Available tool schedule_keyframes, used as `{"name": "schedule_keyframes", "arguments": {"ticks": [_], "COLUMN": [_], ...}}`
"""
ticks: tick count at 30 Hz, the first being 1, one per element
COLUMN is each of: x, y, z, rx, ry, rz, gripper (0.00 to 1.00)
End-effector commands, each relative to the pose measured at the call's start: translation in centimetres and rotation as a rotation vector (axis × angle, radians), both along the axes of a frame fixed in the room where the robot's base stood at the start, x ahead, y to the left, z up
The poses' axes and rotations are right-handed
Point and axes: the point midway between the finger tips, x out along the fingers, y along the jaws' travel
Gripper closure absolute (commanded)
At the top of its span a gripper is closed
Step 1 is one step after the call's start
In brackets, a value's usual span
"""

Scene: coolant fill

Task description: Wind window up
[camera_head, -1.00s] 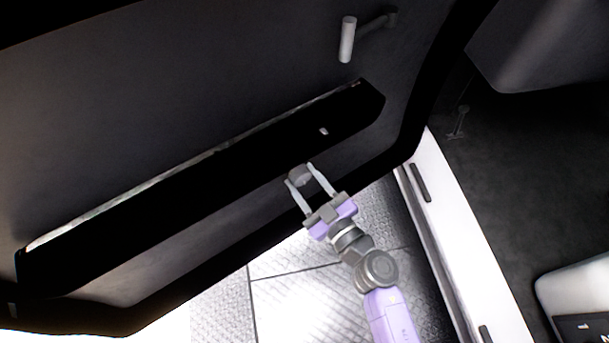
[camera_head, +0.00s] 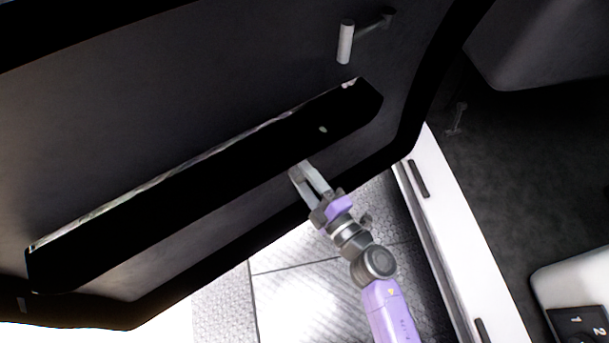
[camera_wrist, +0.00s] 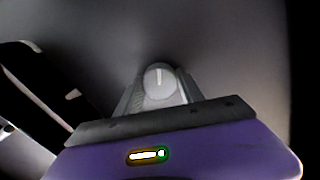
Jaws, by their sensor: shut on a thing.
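A round grey knob (camera_wrist: 160,84) with a short white mark sits on the dark door panel in the wrist view. My gripper (camera_head: 303,168) is shut on this knob, with one finger on each side, just below the long black ledge of the door. In the head view the fingers mostly hide the knob. Higher on the door is a crank-like lever (camera_head: 346,43) with a pale cylindrical grip on a dark arm. It stands apart from my gripper. No window glass can be told apart.
The long black ledge (camera_head: 210,178) crosses the door above my gripper. The white sill (camera_head: 437,215) of the body is to the right, with a dark interior beyond. A numbered black block (camera_head: 578,324) is at the lower right. Pale floor tiles (camera_head: 300,300) lie below.

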Motion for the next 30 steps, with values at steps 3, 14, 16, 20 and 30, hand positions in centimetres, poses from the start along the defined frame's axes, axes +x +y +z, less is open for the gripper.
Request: {"name": "schedule_keyframes", "arguments": {"ticks": [3, 14, 16, 20, 30], "x": [-0.04, -0.06, -0.06, -0.07, -0.09], "y": [0.05, 0.05, 0.05, 0.04, 0.06], "z": [-0.11, -0.17, -0.18, -0.16, -0.19], "rx": [-0.086, -0.357, -0.410, -0.508, -0.763], "ry": [-0.066, -0.277, -0.318, -0.394, -0.593], "rz": [0.001, 0.001, 0.001, 0.001, 0.002], "gripper": [0.96, 0.96, 0.96, 0.96, 0.96]}}
